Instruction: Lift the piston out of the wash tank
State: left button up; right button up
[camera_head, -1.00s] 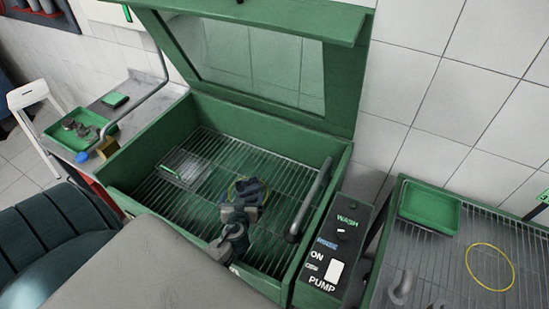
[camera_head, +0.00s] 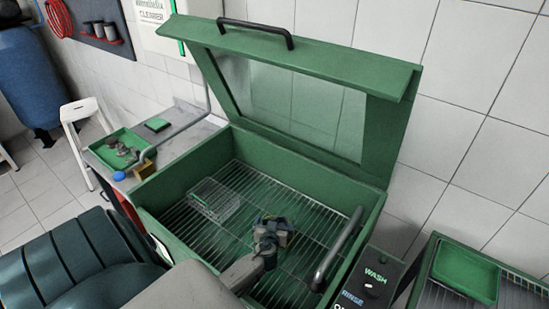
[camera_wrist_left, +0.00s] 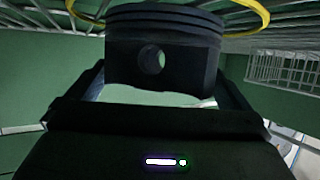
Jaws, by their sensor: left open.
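The green wash tank (camera_head: 325,190) stands with its lid (camera_head: 290,75) raised and a wire rack on its floor. My left gripper (camera_head: 277,232) is down inside the tank, right of the rack's middle. In the left wrist view the piston (camera_wrist_left: 190,65) is a dark cylinder with ring grooves and a round pin hole, close in front of my left gripper (camera_wrist_left: 155,100). The open jaws stand on either side of it; I cannot tell whether they touch it. In the head view the gripper mostly hides the piston. My right gripper is out of view.
A small wire basket (camera_head: 213,198) sits on the rack left of the gripper. A dark bar handle (camera_head: 338,248) runs along the tank's right side. The control box (camera_head: 372,285) is right of the tank. A yellow ring (camera_wrist_left: 255,15) shows beyond the piston.

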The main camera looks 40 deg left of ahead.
pick_arm(q)
jog(key=shift+r, duration=0.1)
jog(key=c, duration=1.2)
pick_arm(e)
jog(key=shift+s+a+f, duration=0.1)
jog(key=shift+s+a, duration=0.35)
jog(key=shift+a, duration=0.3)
